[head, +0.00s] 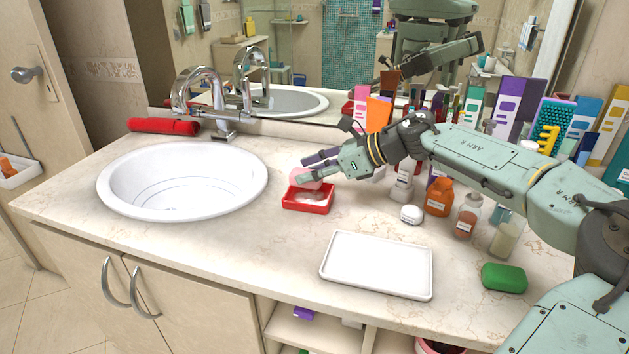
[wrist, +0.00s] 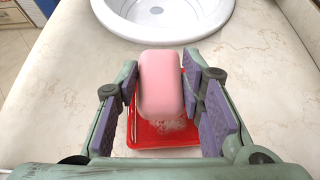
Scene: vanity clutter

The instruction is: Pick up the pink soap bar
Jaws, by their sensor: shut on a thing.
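The pink soap bar (wrist: 161,84) is between the two fingers of my gripper (wrist: 160,85) in the wrist view. My gripper is shut on it. In the head view the soap (head: 306,177) shows partly behind the fingers of my gripper (head: 312,168), over the red soap dish (head: 307,209). The red dish (wrist: 165,150) lies below the soap in the wrist view, with whitish residue on its bottom. Whether the soap still touches the dish is hard to tell.
A white sink (head: 182,180) with a chrome tap (head: 205,95) is to the left. An empty white tray (head: 377,265) lies in front, with a green soap (head: 503,277) to its right. Bottles such as an orange one (head: 438,198) and several boxes crowd the right.

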